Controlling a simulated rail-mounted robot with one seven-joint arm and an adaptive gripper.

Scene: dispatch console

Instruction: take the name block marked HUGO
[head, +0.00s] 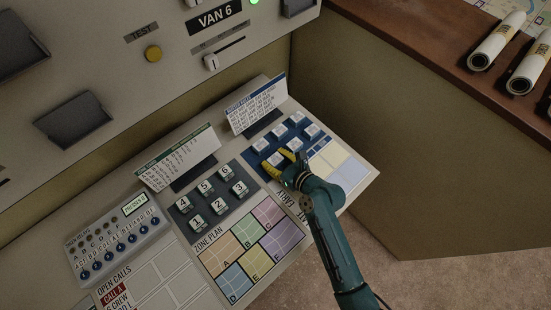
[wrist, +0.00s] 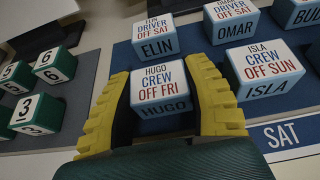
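The HUGO name block (wrist: 162,92) is white on top, reading "HUGO CREW OFF FRI", with a blue front. In the wrist view it stands upright on the dark blue mat. My gripper (wrist: 160,72) has one yellow finger on each side of it, with no clear gap on either side. The fingers look shut on the block, which does not look lifted. In the head view my gripper (head: 280,162) is over the near left part of the blue mat, and its fingers largely hide the block there.
The ELIN block (wrist: 158,47) is just behind HUGO, the ISLA block (wrist: 266,88) to its right, and the OMAR block (wrist: 238,32) behind ISLA. Green numbered blocks (wrist: 38,115) stand on the left. A slanted roster card (head: 257,104) stands behind the mat.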

